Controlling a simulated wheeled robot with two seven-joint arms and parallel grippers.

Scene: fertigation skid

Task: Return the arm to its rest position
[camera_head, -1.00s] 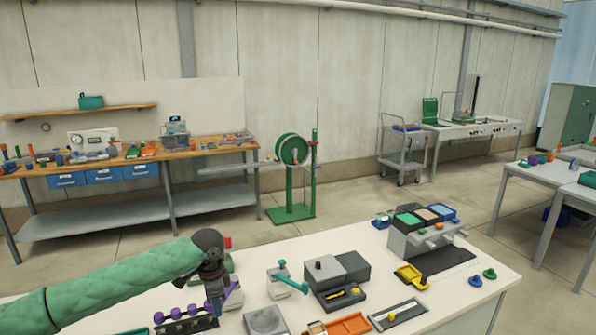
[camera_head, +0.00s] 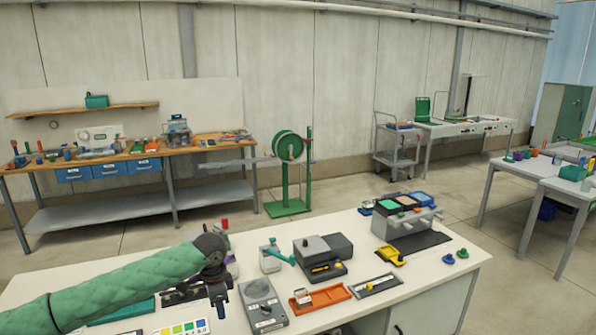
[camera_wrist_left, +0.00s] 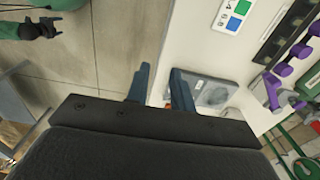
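My left gripper (camera_head: 218,298) shows in the head view at the end of my green-sleeved arm. It points down above the near left part of the white bench (camera_head: 345,222). In the left wrist view its two blue fingers (camera_wrist_left: 160,85) stand apart with nothing between them, so it is open and empty. A grey device with a round top (camera_wrist_left: 212,94) lies beyond the fingers. I cannot tell the exact height of the gripper above the bench.
Near the gripper are a dark rack with purple parts (camera_wrist_left: 278,83), a colour card (camera_head: 183,327) and a grey meter (camera_head: 262,303). An orange tray (camera_head: 320,298) lies farther right. In the wrist view, open floor (camera_wrist_left: 105,50) lies left of the bench edge.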

